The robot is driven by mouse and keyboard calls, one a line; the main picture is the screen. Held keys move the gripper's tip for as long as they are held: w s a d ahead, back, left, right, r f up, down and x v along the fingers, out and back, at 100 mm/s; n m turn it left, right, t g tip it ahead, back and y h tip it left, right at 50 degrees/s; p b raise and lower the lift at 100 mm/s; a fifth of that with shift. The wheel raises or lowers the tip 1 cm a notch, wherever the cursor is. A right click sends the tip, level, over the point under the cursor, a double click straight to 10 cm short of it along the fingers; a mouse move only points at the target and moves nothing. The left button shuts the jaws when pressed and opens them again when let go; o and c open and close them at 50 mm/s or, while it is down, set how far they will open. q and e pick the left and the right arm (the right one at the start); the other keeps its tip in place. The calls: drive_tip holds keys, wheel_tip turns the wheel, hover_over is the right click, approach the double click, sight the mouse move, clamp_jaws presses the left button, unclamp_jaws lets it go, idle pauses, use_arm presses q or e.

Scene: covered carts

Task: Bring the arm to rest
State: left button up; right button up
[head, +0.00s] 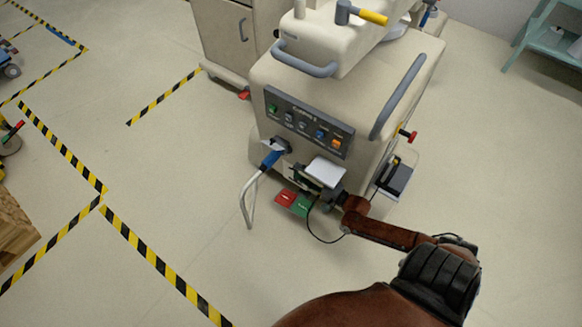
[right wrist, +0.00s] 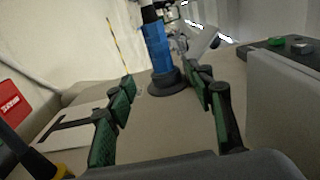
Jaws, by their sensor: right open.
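My right gripper (head: 312,180) is at the front of the cream cart, below its button panel. In the right wrist view its two green-padded fingers (right wrist: 168,105) stand wide apart with nothing held between them. Beyond the fingertips a blue plug (right wrist: 157,48) sits in a round black socket; the gripper does not appear to touch it. The plug also shows in the head view (head: 270,160), just left of the gripper, with a grey cable hanging from it. My right arm comes in from the lower right. My left gripper is not in view.
The cart (head: 400,85) has a dark button panel (head: 308,122) and grey handles. A second cabinet (head: 222,40) stands behind. Yellow-black floor tape (head: 150,255) runs at left.

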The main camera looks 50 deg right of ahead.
drive_tip(key=shift+s, duration=0.45)
idle(0.3)
